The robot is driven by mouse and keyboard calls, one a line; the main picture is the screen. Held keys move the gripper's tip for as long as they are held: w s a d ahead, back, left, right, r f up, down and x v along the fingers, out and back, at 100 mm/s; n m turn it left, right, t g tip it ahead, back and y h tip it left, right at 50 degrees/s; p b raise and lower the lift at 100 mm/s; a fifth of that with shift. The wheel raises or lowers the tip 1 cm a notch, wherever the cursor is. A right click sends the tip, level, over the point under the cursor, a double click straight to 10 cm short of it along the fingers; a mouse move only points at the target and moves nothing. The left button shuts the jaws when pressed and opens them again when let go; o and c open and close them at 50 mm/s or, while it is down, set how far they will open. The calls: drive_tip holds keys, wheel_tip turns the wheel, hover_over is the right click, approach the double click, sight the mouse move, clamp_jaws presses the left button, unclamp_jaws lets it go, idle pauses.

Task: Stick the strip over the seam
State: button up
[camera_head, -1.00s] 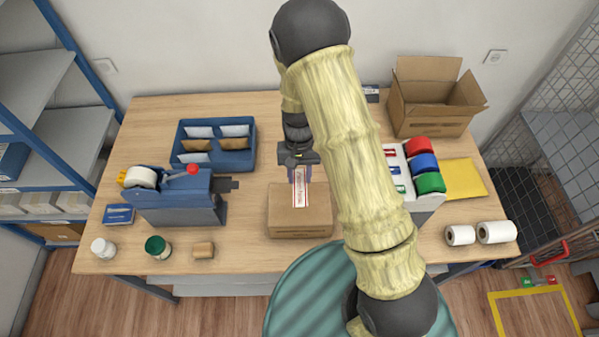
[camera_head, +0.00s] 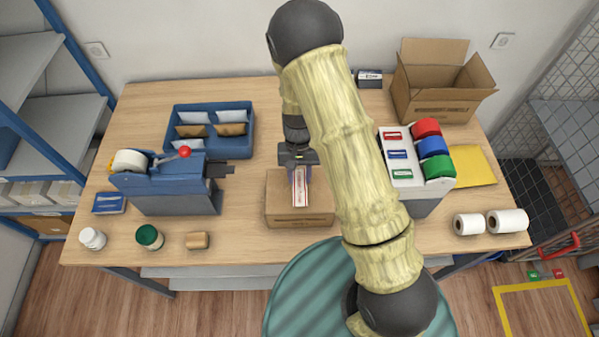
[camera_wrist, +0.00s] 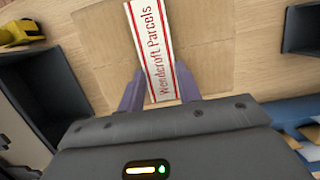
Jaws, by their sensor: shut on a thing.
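A white strip (camera_head: 299,187) with red edge lines and red lettering is held at my gripper (camera_head: 299,171), above the closed cardboard box (camera_head: 283,210). In the wrist view the strip (camera_wrist: 152,45) reads "Woodcroft Parcels" and runs out from between the two purple fingers of my gripper (camera_wrist: 160,88). The fingers are shut on its near end. The box top (camera_wrist: 95,50) lies behind the strip there. Whether the strip touches the box, I cannot tell.
A blue tape dispenser (camera_head: 170,190) with a red-knobbed lever stands left, below a blue tray (camera_head: 245,150) of envelopes. A dispenser with coloured rolls (camera_head: 433,147), an open carton (camera_head: 440,107) and white rolls (camera_head: 468,224) are on the right.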

sight(299, 175)
drive_tip(key=shift+f, duration=0.2)
drive_tip(key=o, duration=0.7)
drive_tip(key=shift+r, duration=0.1)
drive_tip(key=shift+p+v, duration=2.05)
drive_tip(key=shift+v, duration=0.65)
drive_tip(key=p+v, duration=0.2)
drive_tip(key=s+p+v, duration=0.1)
drive_tip(key=v, duration=0.2)
drive_tip(key=p+v, duration=0.2)
drive_tip(key=shift+s+r+p, duration=0.1)
drive_tip(key=shift+r+p, duration=0.25)
drive_tip(key=shift+r, duration=0.2)
